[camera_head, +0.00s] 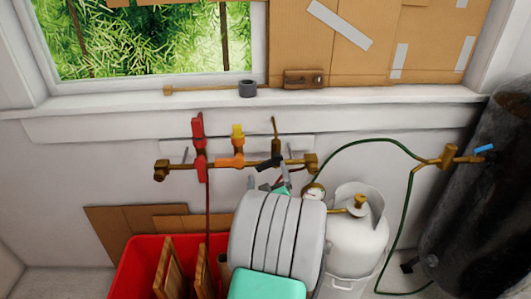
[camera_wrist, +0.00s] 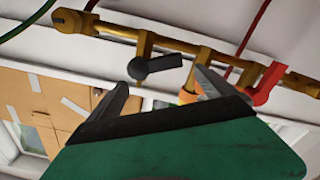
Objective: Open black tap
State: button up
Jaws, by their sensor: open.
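The black tap (camera_head: 268,163) sits low on the right part of a brass manifold (camera_head: 220,165) on the wall. In the wrist view the black tap's handle (camera_wrist: 155,67) lies nearly level, pointing right. My gripper (camera_head: 269,177) is just below the tap in the head view, open and empty. In the wrist view its two dark fingers (camera_wrist: 161,80) stand apart, one on each side of the handle, with the handle across the gap. I cannot tell whether either finger touches it. My forearm hides what is behind it in the head view.
A red tap (camera_head: 199,147) and an orange tap (camera_head: 237,145) stand left on the manifold. A red crate (camera_head: 140,262) stands lower left. A dark cylinder (camera_head: 470,215) is far right; a green hose (camera_head: 405,205) runs nearby.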

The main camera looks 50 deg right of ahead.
aim_at(266, 165)
jog(key=p+x, duration=0.1)
jog(key=x, duration=0.6)
jog(key=shift+a+f, duration=0.1)
jog(key=shift+c, duration=0.5)
grip_shut()
dwell(0.3)
